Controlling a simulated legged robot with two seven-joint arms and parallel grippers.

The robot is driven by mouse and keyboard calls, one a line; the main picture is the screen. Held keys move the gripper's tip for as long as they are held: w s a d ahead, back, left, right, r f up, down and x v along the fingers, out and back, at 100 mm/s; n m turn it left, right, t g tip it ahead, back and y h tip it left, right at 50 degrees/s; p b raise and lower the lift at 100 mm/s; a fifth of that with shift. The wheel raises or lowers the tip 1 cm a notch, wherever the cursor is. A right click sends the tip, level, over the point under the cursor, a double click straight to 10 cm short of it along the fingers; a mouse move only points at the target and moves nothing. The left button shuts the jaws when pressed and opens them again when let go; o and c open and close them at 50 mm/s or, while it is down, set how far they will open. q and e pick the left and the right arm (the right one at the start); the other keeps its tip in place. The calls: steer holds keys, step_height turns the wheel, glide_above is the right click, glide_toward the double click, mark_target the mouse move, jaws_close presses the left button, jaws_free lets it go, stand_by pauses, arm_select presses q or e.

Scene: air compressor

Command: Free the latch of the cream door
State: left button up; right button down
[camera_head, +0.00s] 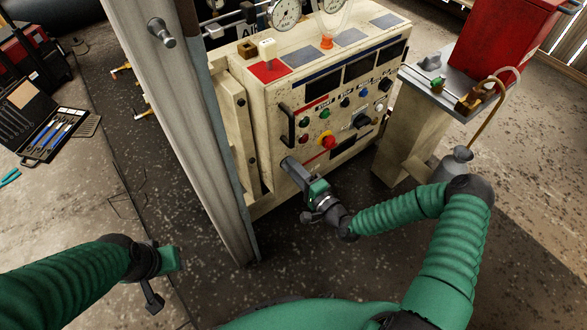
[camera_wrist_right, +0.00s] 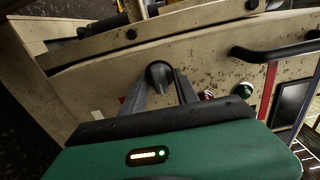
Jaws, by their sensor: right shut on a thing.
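The cream door (camera_head: 262,120) is the front panel of the compressor cabinet, with a black bar handle (camera_head: 287,126) at its left side. The handle also shows in the right wrist view (camera_wrist_right: 275,50). My right gripper (camera_head: 291,166) reaches the lower left of the door. In the right wrist view its two fingers (camera_wrist_right: 161,85) are shut on a dark round latch knob (camera_wrist_right: 159,74) on the cream panel. The fingers partly hide the knob. My left gripper (camera_head: 152,285) is low at the left, away from the door; its finger opening is not clear.
A grey post (camera_head: 180,110) stands just left of the cabinet. A cream pedestal (camera_head: 408,125) with a red box (camera_head: 500,40) stands to the right. An open tool case (camera_head: 45,125) lies at far left. Floor before the cabinet is clear.

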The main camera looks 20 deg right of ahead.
steer(key=shift+d+f, duration=0.15)
steer(key=shift+d, duration=0.05)
steer(key=c, duration=1.3)
jaws_free()
steer(key=p+v, duration=0.4)
steer(key=v, duration=1.2)
steer(key=shift+s+d, duration=0.15)
steer(key=shift+s, duration=0.2)
